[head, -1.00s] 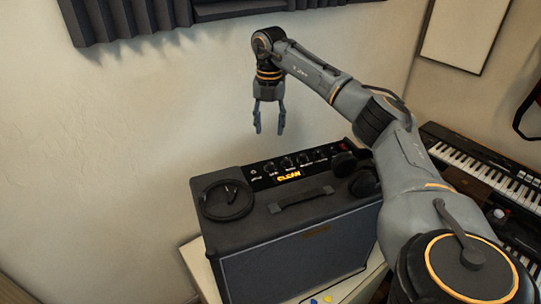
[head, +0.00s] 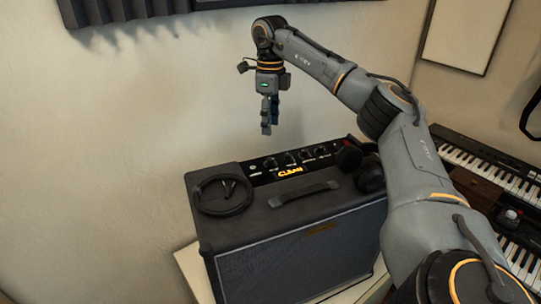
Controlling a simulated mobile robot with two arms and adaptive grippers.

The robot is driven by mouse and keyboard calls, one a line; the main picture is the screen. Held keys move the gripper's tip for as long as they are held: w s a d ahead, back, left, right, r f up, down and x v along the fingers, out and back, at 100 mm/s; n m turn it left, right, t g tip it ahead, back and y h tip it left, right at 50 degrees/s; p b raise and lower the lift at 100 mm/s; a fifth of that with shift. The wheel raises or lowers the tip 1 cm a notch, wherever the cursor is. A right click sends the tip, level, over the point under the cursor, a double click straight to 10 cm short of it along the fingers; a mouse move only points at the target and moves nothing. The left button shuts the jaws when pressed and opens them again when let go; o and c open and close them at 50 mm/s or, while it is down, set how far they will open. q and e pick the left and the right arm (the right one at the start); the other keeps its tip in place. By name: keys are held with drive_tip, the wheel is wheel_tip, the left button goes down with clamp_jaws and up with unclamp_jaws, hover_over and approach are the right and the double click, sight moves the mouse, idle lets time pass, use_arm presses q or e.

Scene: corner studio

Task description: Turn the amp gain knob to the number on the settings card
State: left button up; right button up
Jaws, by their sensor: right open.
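The amp (head: 300,250) is a dark box on a pale stand. Its black control panel (head: 262,174) at the back of the top holds a row of several small knobs (head: 305,155) and a glowing "CLEAN" label (head: 290,172). The knob labels and pointer positions are too small to read. My right gripper (head: 268,128) is open and empty, pointing down in the air above the panel, apart from the knobs. Its fingers are seen nearly edge-on. I cannot make out a settings card. My left gripper is not in view.
A coiled black cable (head: 222,194) lies on the amp's top left. Dark headphones (head: 366,170) rest at its right end, near the knobs. A carry handle (head: 304,193) crosses the top. Keyboards (head: 490,165) stand at the right; acoustic foam (head: 130,8) is on the wall.

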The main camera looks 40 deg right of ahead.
sight(271, 159)
wheel_tip(271, 159, down, 11)
drive_tip(key=shift+f+p, duration=0.1)
drive_tip(key=shift+p, duration=0.85)
clamp_jaws()
